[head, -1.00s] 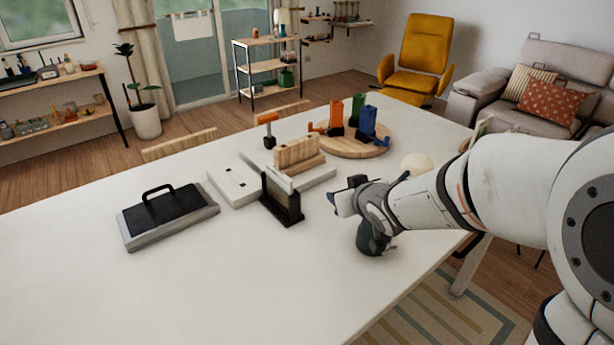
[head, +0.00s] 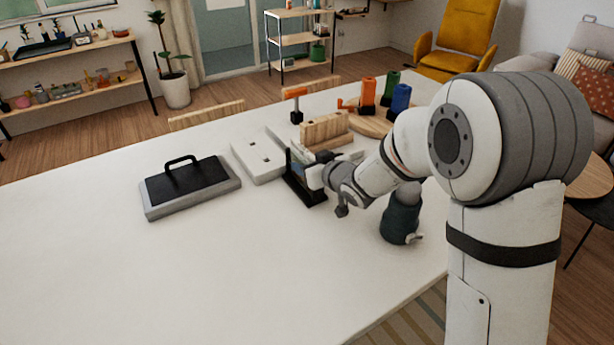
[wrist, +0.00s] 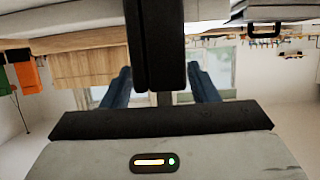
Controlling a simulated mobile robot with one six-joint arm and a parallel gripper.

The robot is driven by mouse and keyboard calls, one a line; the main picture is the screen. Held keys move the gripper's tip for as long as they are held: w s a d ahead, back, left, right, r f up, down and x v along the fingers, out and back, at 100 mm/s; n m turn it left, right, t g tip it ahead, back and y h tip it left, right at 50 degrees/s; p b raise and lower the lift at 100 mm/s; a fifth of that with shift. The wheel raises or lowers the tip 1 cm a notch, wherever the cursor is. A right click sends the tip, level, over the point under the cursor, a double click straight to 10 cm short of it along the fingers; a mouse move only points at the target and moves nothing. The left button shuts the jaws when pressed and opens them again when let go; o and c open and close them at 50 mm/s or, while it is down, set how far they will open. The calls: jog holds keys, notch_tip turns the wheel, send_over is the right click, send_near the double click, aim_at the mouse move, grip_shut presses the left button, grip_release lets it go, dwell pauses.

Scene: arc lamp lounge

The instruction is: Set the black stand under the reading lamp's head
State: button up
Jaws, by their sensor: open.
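A black stand (head: 304,190) with a flat base and an upright panel stands on the white table, in front of a wooden block. My gripper (head: 314,174) is at its right side in the head view, hiding part of it. In the wrist view my gripper (wrist: 162,85) is open, with one blue finger on each side. A thick black bar (wrist: 156,45), which looks like part of the stand, shows between the fingers with gaps both sides. I cannot tell whether they touch. I cannot clearly pick out the reading lamp; a small orange-headed post (head: 296,103) stands behind.
A grey case with black top and handle (head: 190,187) lies left. A white slab (head: 258,158) and a wooden block (head: 326,128) are behind the stand. Orange, green and blue holders (head: 387,95) are at back right. A dark green object (head: 401,218) stands right. The front left table is clear.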

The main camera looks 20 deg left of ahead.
jog(key=shift+w+a, duration=0.15)
jog(key=shift+a, duration=0.05)
jog(key=shift+c, duration=0.3)
grip_shut()
dwell(0.4)
